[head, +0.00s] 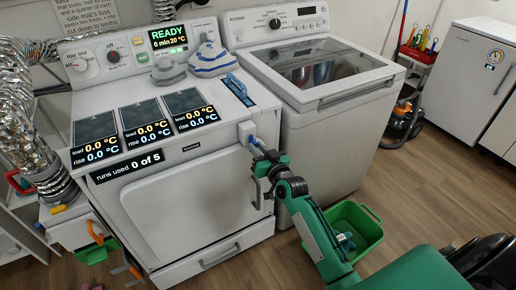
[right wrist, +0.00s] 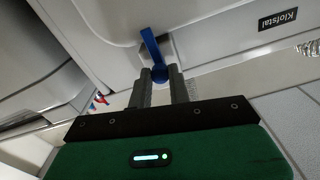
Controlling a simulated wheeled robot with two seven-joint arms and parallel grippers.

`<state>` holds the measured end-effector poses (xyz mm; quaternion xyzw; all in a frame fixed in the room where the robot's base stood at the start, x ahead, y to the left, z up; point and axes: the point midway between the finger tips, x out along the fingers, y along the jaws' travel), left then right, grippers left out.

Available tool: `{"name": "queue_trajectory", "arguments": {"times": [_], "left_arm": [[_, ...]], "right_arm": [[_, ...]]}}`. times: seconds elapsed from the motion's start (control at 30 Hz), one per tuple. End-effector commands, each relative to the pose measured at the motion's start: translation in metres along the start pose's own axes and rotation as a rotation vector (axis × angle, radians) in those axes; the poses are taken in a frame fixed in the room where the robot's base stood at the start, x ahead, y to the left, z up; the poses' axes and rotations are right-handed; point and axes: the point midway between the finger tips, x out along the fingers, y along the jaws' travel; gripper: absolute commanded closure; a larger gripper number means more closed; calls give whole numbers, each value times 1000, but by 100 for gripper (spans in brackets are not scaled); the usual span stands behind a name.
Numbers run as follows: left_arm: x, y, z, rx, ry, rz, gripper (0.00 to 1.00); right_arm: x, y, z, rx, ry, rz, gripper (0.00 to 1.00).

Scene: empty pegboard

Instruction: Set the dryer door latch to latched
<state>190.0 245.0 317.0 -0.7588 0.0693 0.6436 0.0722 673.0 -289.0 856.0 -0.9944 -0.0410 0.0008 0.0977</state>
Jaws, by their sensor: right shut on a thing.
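The dryer (head: 130,90) is white, with a lit display reading READY. Its closed-looking front door (head: 190,205) faces me. The door latch (head: 251,139) is a small blue lever at the upper right of the dryer front. It shows larger in the right wrist view (right wrist: 151,45), slanting up and left from between my fingers. My right gripper (head: 259,150) is at the latch, with its two dark fingers closed around the lever's lower end, also in the right wrist view (right wrist: 160,76). The fingers hide part of the lever. My left gripper is not in view.
A white washer (head: 310,70) stands close to the right of the dryer. A green basket (head: 350,230) sits on the floor beside my right arm. A foil duct (head: 22,120) and a cart with orange hooks (head: 75,230) are at left. Folded cloths (head: 210,62) lie on the dryer.

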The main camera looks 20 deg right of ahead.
Motion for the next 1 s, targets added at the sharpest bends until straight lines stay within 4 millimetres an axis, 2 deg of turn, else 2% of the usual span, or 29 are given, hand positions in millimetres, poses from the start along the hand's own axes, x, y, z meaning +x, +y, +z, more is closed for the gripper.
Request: {"name": "queue_trajectory", "arguments": {"times": [0.13,0.17,0.27,0.67,0.77,1.0], "left_arm": [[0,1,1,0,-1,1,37],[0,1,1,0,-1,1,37],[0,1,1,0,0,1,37],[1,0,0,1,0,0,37],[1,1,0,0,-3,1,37],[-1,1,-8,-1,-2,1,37]], "right_arm": [[-1,0,5,0,-10,1,100],[-1,0,5,1,-10,1,79],[-1,0,4,1,-10,0,60],[-7,0,4,0,-8,0,59],[-18,0,4,-1,-8,0,59],[-64,0,5,0,-10,0,59]]}}
